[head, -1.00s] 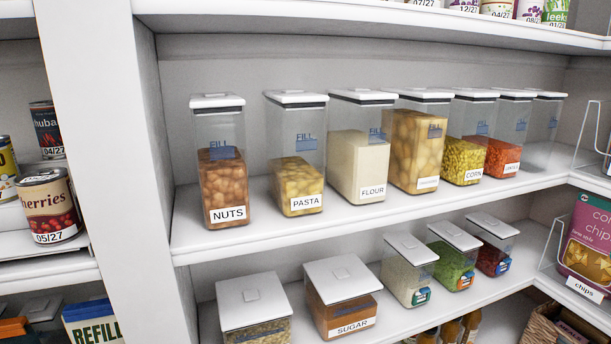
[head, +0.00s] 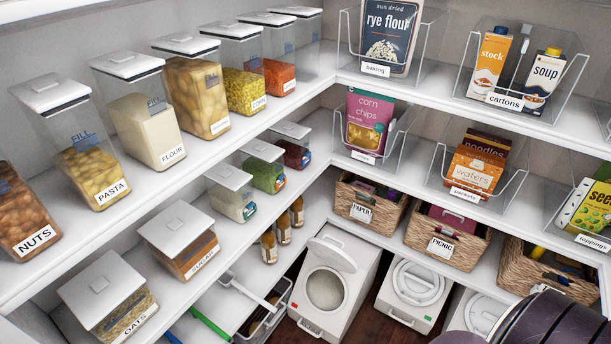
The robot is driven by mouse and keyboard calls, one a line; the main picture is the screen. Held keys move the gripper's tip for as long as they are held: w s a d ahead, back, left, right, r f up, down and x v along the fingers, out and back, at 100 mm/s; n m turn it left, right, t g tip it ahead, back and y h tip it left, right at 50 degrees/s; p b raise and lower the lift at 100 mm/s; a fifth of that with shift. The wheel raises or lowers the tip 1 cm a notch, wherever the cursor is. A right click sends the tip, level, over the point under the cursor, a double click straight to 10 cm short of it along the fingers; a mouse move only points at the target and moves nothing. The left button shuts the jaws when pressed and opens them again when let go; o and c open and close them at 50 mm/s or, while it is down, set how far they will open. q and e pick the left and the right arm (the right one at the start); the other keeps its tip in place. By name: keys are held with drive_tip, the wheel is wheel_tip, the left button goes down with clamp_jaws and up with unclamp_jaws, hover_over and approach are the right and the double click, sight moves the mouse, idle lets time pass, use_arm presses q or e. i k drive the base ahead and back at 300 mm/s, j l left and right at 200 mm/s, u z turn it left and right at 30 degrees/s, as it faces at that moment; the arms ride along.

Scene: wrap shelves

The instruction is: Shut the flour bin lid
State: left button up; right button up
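A white floor bin (head: 316,311) stands at the bottom centre under the shelves. Its lid (head: 334,252) is raised and leans back, and its round mouth (head: 326,289) shows pale contents. I see no readable name on this bin, so I cannot tell from a label that it is the flour bin. A clear canister labelled FLOUR (head: 148,131) stands on the upper left shelf with its white lid on. Neither gripper is in view; only a dark, rounded part of my arm shows at the bottom right.
Wicker baskets (head: 370,210) sit on the shelf just above. A wire drawer (head: 262,315) with utensils is left of the open bin. Dark floor shows between the bins.

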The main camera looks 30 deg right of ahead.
sight(335, 257)
drive_tip(key=z, duration=1.1)
